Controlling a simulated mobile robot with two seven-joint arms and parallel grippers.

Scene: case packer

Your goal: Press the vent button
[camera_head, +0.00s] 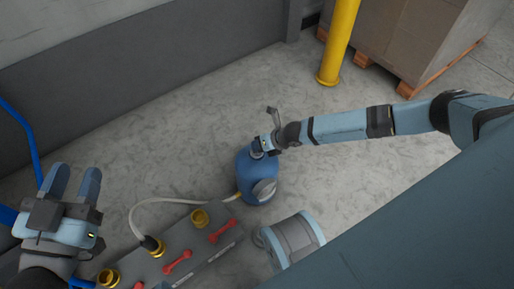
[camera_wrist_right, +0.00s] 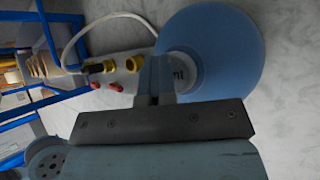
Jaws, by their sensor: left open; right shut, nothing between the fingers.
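A blue rounded tank (camera_head: 258,178) stands on the floor in the head view, and its blue top fills the upper right of the right wrist view (camera_wrist_right: 225,50). My right gripper (camera_head: 259,147) is shut and empty, with its fingertips at the tank's top; I cannot tell whether they touch it. In the right wrist view the shut fingers (camera_wrist_right: 158,75) overlap the tank's edge, near a small pale fitting or label. No vent button can be made out; the gripper may hide it. My left gripper (camera_head: 73,182) is open and empty at the far left, away from the tank.
A grey manifold (camera_head: 200,240) with brass ports and red handles lies left of the tank. A pale hose (camera_head: 150,205) loops from it to the tank. Blue rails (camera_head: 22,125) stand at left. A yellow post (camera_head: 338,45) and boxes on a pallet (camera_head: 415,35) are behind.

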